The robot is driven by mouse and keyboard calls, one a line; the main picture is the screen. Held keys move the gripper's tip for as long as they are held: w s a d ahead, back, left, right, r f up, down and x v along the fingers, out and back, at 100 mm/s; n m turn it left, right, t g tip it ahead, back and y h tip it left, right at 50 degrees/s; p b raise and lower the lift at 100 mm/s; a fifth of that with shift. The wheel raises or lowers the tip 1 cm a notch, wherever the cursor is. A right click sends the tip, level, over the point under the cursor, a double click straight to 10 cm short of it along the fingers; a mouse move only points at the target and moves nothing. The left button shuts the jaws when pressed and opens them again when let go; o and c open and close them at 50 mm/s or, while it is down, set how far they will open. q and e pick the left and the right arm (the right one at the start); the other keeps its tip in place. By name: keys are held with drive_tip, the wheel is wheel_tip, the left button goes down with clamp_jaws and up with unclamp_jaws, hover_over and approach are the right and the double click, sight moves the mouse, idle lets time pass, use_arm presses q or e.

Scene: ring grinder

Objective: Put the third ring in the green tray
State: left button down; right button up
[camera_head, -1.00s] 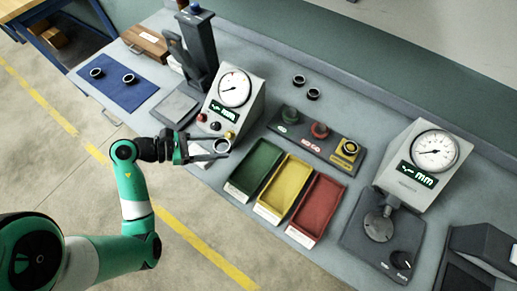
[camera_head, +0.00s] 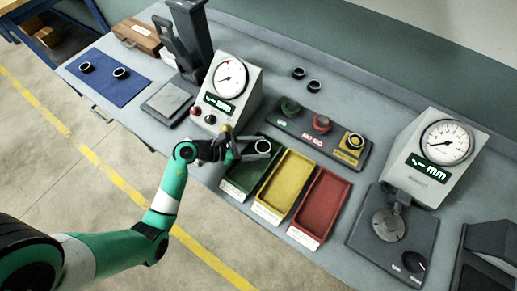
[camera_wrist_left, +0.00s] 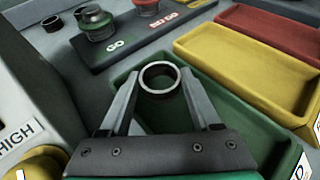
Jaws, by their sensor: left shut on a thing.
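My left gripper (camera_head: 252,150) is shut on a dark ring with a bright rim (camera_head: 263,146). In the left wrist view the ring (camera_wrist_left: 159,77) sits between the two fingertips of the gripper (camera_wrist_left: 158,90). The ring is held over the far end of the green tray (camera_head: 235,186), which also shows in the wrist view beneath the fingers (camera_wrist_left: 232,118). The gap between ring and tray floor is hard to judge. The visible part of the green tray looks empty. My right gripper is not in view.
The yellow tray (camera_head: 284,184) and red tray (camera_head: 321,205) stand beside the green one, both empty. Behind is a button panel (camera_head: 318,132) with a ring on its yellow button. Two rings lie on the blue mat (camera_head: 112,85); two more (camera_head: 306,80) lie behind the panel.

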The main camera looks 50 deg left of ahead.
use_arm(q)
drive_tip(key=shift+f, duration=0.2)
drive_tip(key=shift+f, duration=0.1)
drive_tip(key=shift+c, duration=1.9)
unclamp_jaws()
drive_tip(key=p+v, duration=0.3)
drive_tip(key=v, duration=0.8)
drive_tip(key=shift+s+a, duration=0.1)
drive_tip(key=shift+s, duration=0.05)
drive_tip(key=shift+s+a+r, duration=0.1)
drive_tip(key=shift+s+r, duration=0.2)
drive_tip(key=shift+s, duration=0.05)
